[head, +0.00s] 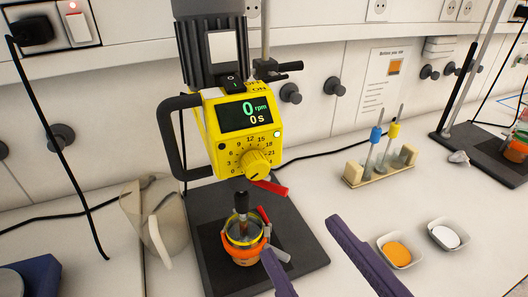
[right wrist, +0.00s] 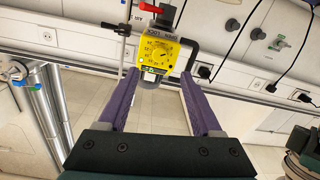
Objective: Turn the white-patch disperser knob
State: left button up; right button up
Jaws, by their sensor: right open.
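The yellow disperser (head: 243,118) hangs on its stand in the middle of the head view. Its display (head: 245,116) reads 0 rpm and 0 s. The round yellow knob (head: 256,164) sits on the front below the display, inside a printed number scale. I cannot clearly make out a white patch. My right gripper (head: 301,235) is open and empty, its purple fingers below and right of the knob, apart from it. In the right wrist view the disperser (right wrist: 165,57) appears upside down, ahead of and between the open fingers (right wrist: 159,75). My left gripper is not in view.
A cup with an orange band (head: 245,256) stands under the disperser shaft on the dark base plate (head: 303,252). A tool holder (head: 354,173) and two dishes, with orange (head: 397,253) and white (head: 444,237) contents, are to the right.

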aim_at(260, 173)
jog(key=p+x, duration=0.1)
jog(key=x, duration=0.9)
jog(key=shift+r, duration=0.1)
jog(key=shift+s, duration=0.1)
jog(key=shift+c, duration=0.3)
grip_shut()
